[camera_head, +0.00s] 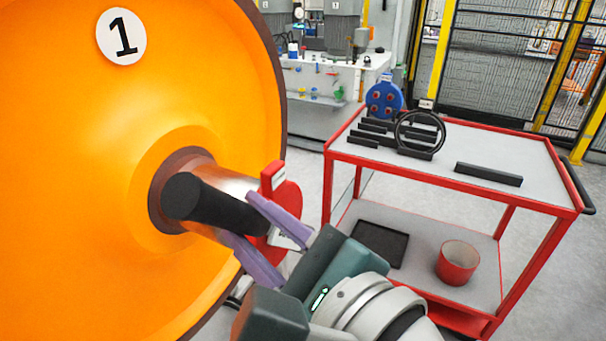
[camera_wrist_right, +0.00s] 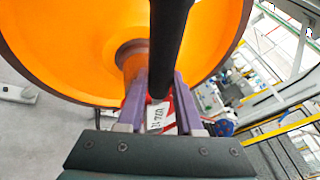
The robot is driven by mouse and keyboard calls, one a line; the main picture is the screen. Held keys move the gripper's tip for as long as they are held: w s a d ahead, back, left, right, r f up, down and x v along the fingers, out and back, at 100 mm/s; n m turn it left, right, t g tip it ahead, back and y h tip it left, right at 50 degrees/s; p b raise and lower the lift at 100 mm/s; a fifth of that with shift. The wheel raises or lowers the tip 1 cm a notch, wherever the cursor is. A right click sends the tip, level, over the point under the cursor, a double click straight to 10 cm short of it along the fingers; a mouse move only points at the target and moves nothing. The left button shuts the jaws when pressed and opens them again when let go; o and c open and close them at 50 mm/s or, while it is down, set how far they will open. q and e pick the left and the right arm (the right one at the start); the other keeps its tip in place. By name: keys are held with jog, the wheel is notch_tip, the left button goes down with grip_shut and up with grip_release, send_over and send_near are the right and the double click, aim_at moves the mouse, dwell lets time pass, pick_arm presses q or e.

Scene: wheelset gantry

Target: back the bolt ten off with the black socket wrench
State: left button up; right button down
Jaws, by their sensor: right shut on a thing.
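My right gripper (camera_head: 243,220), with purple fingers, is shut on a black rod-like tool (camera_head: 205,203), which looks like the black socket wrench. Its dark round end points towards the hub of the orange wheel in the head view. In the right wrist view the wrench (camera_wrist_right: 170,35) runs up from between the fingers (camera_wrist_right: 160,82). A red part (camera_head: 286,200) with a tag is behind the gripper. A white label (camera_wrist_right: 158,117) shows between the fingers in the right wrist view, too small to read surely. I cannot make out bolt ten. My left gripper is out of view.
The large orange wheel (camera_head: 70,200), marked 1, fills the left, close to my right gripper. A red trolley (camera_head: 450,177) at right carries black bars, a black ring (camera_head: 419,133) and a blue disc (camera_head: 384,99). A red pot (camera_head: 457,263) stands on its lower shelf.

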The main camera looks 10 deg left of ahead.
jog(key=shift+s+f, duration=0.2)
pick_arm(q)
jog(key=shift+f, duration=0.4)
pick_arm(e)
jog(key=shift+r, duration=0.15)
pick_arm(q)
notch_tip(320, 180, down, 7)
jog(key=b, duration=0.7)
pick_arm(e)
jog(key=s+f+n, duration=0.1)
jog(key=s+a+f+n+t, duration=0.1)
jog(key=f, duration=0.1)
jog(key=shift+s+f+n+y, duration=0.1)
jog(key=shift+s+n+y, duration=0.2)
jog(key=shift+y, duration=0.1)
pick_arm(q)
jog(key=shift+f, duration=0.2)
